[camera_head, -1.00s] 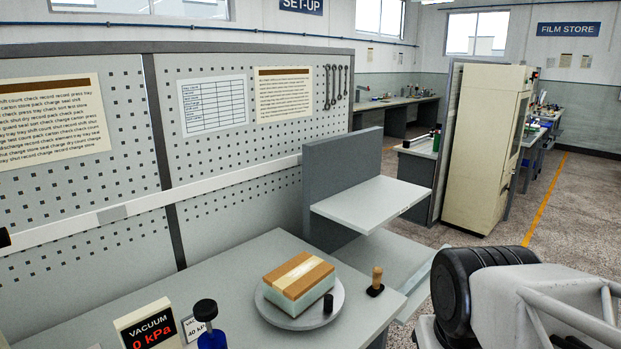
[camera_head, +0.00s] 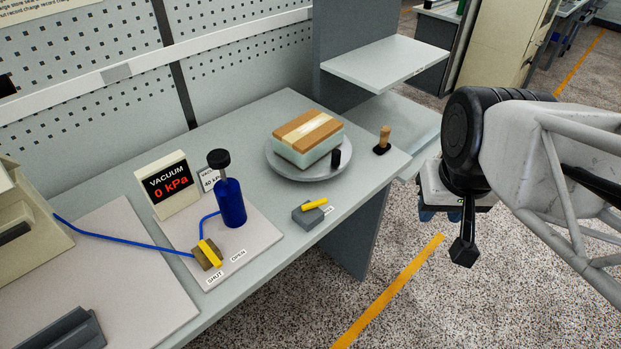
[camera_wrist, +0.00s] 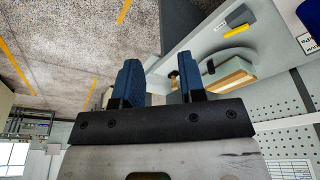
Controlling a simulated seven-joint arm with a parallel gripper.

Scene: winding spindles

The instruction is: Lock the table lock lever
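The lock lever is a yellow bar (camera_head: 315,204) on a small grey block (camera_head: 308,215) near the bench's front edge, beside a small label too small to read. The yellow bar (camera_wrist: 237,31) and block (camera_wrist: 238,15) also show at the upper right in the wrist view. A round grey turntable (camera_head: 285,169) stands behind the lever and carries a layered block (camera_head: 308,139) and a black knob (camera_head: 336,157). My gripper (camera_head: 440,214) is off the bench to the right, clear of the lever. In the wrist view its blue fingers (camera_wrist: 160,68) are apart with nothing between them.
A wooden-topped peg (camera_head: 385,139) stands right of the turntable. Left of the lever are a blue bottle (camera_head: 230,203), a vacuum display (camera_head: 167,184) reading 0 kPa and a yellow-handled valve (camera_head: 208,254) with SHUT and OPEN labels. A shelf (camera_head: 385,62) rises behind.

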